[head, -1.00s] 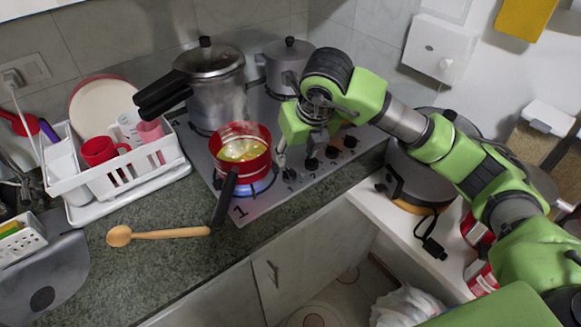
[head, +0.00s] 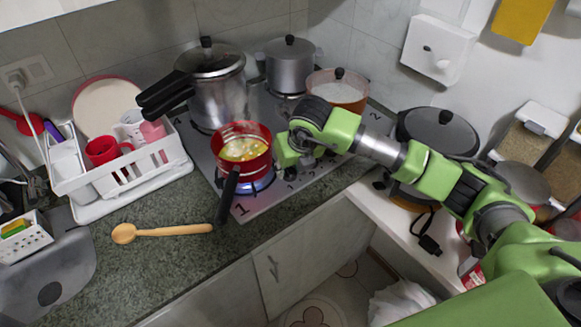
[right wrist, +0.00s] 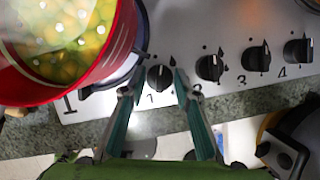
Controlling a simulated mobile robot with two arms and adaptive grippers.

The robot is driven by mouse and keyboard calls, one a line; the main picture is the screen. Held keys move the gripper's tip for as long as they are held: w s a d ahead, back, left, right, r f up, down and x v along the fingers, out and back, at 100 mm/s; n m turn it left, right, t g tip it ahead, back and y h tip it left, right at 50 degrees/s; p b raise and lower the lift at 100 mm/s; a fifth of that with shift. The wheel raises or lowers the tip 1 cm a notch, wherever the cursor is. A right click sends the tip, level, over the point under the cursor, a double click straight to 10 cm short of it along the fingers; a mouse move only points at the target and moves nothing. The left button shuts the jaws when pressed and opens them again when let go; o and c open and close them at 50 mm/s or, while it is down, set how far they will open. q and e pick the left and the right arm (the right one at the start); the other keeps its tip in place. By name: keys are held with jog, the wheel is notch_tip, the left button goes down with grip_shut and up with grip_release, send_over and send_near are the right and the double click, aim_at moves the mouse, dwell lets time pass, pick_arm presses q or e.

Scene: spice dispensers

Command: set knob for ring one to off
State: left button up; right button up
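The ring one knob (right wrist: 160,77) is a black round dial on the stove front, above a small "1" in the right wrist view. My right gripper (right wrist: 158,78) is open, with one finger on each side of this knob and a thin gap beside it. In the head view the right gripper (head: 284,168) is at the stove's front edge, and my wrist hides much of the knob row. A blue flame (head: 262,183) burns on ring one under the red pot (head: 259,166) of steaming soup. My left gripper is not in view.
The red pot (right wrist: 118,62) is close to the left finger. Knobs two (right wrist: 209,67), three (right wrist: 256,58) and four (right wrist: 298,51) are to the right. A pressure cooker (head: 221,97) stands behind. A wooden spoon (head: 160,231) lies on the counter.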

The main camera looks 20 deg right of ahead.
jog(key=c, duration=0.4)
jog(key=n+b, duration=0.2)
jog(key=b, duration=0.1)
jog(key=shift+w+d+f+y, duration=0.15)
jog(key=shift+f+y, duration=0.1)
jog(key=shift+y, duration=0.15)
jog(key=shift+r+n+b, duration=0.15)
jog(key=shift+n+b, duration=0.35)
jog(key=shift+b, duration=0.05)
jog(key=shift+r, duration=0.15)
jog(key=o, duration=1.1)
jog(key=shift+c, duration=0.2)
jog(key=shift+r, duration=0.1)
jog(key=v, duration=1.2)
jog(key=shift+d, duration=0.2)
